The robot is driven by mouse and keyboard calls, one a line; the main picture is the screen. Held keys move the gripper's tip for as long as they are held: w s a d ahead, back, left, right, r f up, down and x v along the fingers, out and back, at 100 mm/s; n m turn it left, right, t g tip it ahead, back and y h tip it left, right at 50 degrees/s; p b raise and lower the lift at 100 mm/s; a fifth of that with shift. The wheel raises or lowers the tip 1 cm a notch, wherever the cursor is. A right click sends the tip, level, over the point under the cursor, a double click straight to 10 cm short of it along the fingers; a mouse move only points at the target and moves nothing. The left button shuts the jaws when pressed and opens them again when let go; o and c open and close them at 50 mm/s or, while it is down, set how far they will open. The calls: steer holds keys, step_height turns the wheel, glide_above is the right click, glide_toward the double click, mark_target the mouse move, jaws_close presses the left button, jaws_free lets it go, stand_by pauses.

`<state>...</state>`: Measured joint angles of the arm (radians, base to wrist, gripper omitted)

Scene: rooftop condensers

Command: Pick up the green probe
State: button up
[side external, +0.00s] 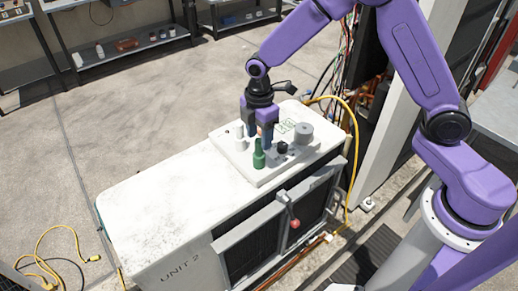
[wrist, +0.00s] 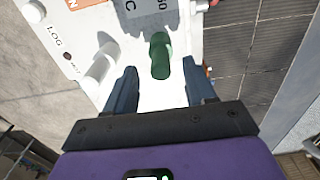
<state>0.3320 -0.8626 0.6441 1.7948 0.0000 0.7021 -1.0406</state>
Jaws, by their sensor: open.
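The green probe (side external: 258,157) stands upright on a white panel (side external: 262,178) on top of the condenser unit. In the wrist view the green probe (wrist: 160,57) lies ahead of the fingertips, lined up with the gap between them. My gripper (side external: 258,134) points down, behind and just above the probe in the side view. I cannot tell the exact height gap between fingertips and probe.
A white probe (wrist: 101,66) stands left of the green one, close to the left finger. A black knob (side external: 282,147) and a grey cylinder (side external: 303,133) are on the panel to the right. The condenser top (side external: 165,200) is clear at left. A yellow cable (side external: 352,125) runs behind.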

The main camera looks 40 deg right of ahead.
mark_target(258, 151)
step_height(258, 151, down, 4)
steer(key=shift+f, duration=0.15)
jaws_close()
stand_by(0.3)
